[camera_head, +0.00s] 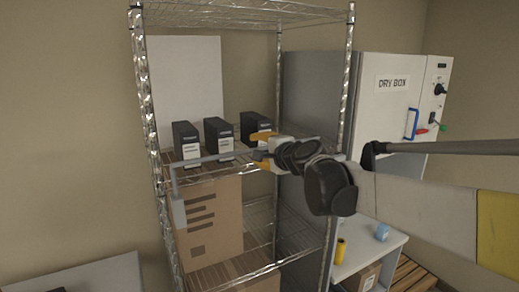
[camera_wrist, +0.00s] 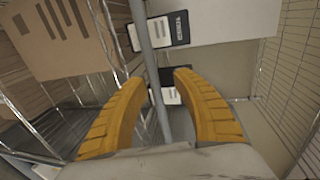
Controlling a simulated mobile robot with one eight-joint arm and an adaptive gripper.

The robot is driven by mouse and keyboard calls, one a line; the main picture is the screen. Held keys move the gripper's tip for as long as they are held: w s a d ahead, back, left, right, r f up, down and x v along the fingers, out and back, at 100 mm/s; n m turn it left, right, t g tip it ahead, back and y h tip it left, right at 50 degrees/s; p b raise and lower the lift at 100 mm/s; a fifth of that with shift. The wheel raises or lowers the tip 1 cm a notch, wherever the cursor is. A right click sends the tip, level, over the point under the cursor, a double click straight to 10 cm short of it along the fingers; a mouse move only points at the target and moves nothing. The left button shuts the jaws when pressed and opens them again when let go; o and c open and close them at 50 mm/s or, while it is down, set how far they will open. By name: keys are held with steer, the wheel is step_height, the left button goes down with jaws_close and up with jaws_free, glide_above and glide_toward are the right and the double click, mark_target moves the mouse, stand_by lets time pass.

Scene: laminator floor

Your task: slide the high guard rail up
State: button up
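The high guard rail (camera_head: 215,157) is a thin grey bar across the front of the wire rack's middle shelf. Its left end bends down to a grey plate (camera_head: 179,212). My gripper (camera_head: 259,151) is at the rail's right part, one yellow finger above it and one below. In the wrist view the rail (camera_wrist: 147,45) runs between the two open fingers of my gripper (camera_wrist: 160,80), with a gap visible on each side. The rail's right end is hidden behind my gripper in the head view.
Several black boxes with white labels (camera_head: 186,143) stand on the shelf behind the rail. A large cardboard box (camera_head: 215,215) sits below. Chrome posts (camera_head: 343,95) flank the rack. A dry box (camera_head: 385,85) and a white cart (camera_head: 372,250) stand to the right.

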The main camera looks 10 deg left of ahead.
steer(key=shift+w+f, duration=0.15)
steer(key=v, duration=1.2)
steer(key=s+d+f+n+g+h+b, duration=0.2)
steer(key=s+d+f+b, duration=0.5)
steer(key=f+b, duration=0.5)
steer(key=s+d+f+n+g+h+b, duration=0.2)
steer(key=s+d+f+n+h+b, duration=0.2)
steer(key=f, duration=2.4)
steer(key=s+d+f+n+g+h+b, duration=0.2)
steer(key=s+d+f+n+b, duration=0.3)
steer(key=s+d+f+b, duration=0.5)
steer(key=s+f+b, duration=0.6)
steer(key=f+b, duration=0.4)
steer(key=b, duration=0.1)
steer(key=shift+s+h, duration=0.35)
steer(key=shift+h, duration=0.05)
steer(key=shift+o, duration=0.2)
steer(key=shift+f, duration=0.2)
